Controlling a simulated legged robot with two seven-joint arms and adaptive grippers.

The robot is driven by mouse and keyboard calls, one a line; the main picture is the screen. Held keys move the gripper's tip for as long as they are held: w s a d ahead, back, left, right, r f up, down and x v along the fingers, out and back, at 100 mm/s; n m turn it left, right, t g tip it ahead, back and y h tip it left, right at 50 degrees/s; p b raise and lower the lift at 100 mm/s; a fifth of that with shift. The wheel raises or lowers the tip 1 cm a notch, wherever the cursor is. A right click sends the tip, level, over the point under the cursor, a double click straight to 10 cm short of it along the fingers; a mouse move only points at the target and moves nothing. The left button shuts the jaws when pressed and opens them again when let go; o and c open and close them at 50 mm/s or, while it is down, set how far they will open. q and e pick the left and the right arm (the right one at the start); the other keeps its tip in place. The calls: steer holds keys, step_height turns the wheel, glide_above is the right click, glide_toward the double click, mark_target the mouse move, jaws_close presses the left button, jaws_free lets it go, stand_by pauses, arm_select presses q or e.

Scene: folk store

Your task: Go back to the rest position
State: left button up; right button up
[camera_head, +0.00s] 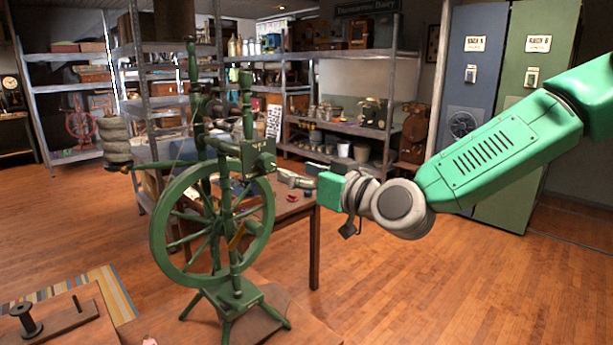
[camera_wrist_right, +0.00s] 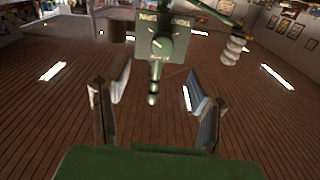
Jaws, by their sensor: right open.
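A green spinning wheel (camera_head: 157,240) stands upright on a wooden surface left of centre in the head view. Its green control box (camera_head: 258,157) sits high on the post. The box, with a dial and lettering, also shows in the wrist view (camera_wrist_right: 164,40). My right gripper (camera_head: 290,180) reaches in from the right, just right of the box. In the wrist view my right gripper (camera_wrist_right: 152,98) is open, its two fingers spread. A small green knob below the box shows between them; I cannot tell whether anything touches. My left gripper is not in view.
A wooden table (camera_head: 300,207) stands behind the wheel. A low wooden surface with a dark spool (camera_head: 26,322) is at front left. Shelves (camera_head: 340,128) line the back; blue (camera_head: 470,85) and green (camera_head: 525,95) cabinets stand at right. The floor (camera_head: 430,290) at front right is clear.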

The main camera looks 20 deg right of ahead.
steer(key=shift+v, duration=1)
